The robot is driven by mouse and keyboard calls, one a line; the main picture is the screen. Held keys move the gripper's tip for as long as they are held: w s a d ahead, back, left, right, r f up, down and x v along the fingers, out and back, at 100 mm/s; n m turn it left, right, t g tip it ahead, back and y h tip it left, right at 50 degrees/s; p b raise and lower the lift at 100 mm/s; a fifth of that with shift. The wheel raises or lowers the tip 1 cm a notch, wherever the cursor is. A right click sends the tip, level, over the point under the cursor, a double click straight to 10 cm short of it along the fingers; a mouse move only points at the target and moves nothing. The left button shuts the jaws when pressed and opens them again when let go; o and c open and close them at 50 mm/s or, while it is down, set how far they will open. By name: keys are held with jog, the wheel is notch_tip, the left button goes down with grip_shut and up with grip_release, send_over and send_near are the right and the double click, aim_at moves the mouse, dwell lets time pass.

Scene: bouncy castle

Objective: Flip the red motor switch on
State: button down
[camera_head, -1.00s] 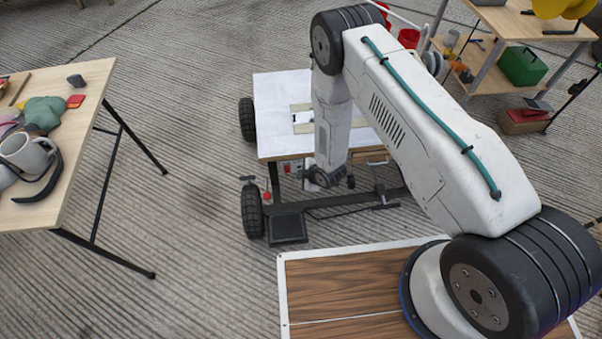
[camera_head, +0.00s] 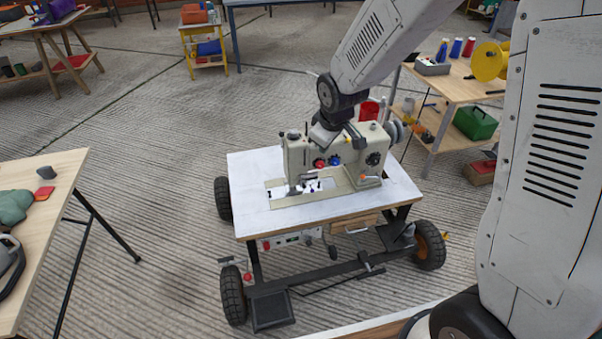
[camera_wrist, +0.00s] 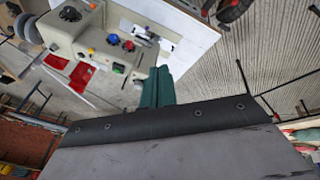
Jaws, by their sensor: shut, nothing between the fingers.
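The red motor switch (camera_head: 266,245) is a small red part on a pale box under the front edge of the sewing table (camera_head: 245,215), left of a drawer. It is small in the head view, and I cannot tell its position. I cannot make it out in the wrist view. The cream sewing machine (camera_head: 340,155) stands on the table, with red and blue knobs facing me. My arm reaches over the machine, and its end is well above the switch in the head view. My gripper's teal fingers (camera_wrist: 157,73) are shut and empty, pointing toward the machine in the wrist view.
The table's wheeled frame has a black pedal (camera_head: 272,310) and a crossbar low in front. A wooden table (camera_head: 45,230) stands at left, and a shelf with a green box (camera_head: 476,122) at right. Bare floor lies between the left table and the cart.

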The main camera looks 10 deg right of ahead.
jog(key=s+d+r+m+g, duration=0.1)
jog(key=s+d+r+m, duration=0.35)
jog(key=s+r, duration=0.85)
jog(key=s+d+r+m+g, duration=0.1)
jog(key=s+r+m, duration=0.1)
jog(key=s, duration=0.7)
jog(key=s+d+r+m+g, duration=0.1)
jog(key=s+r, duration=0.2)
jog(key=s, duration=0.7)
jog(key=shift+s+m, duration=0.25)
jog(key=shift+m, duration=0.1)
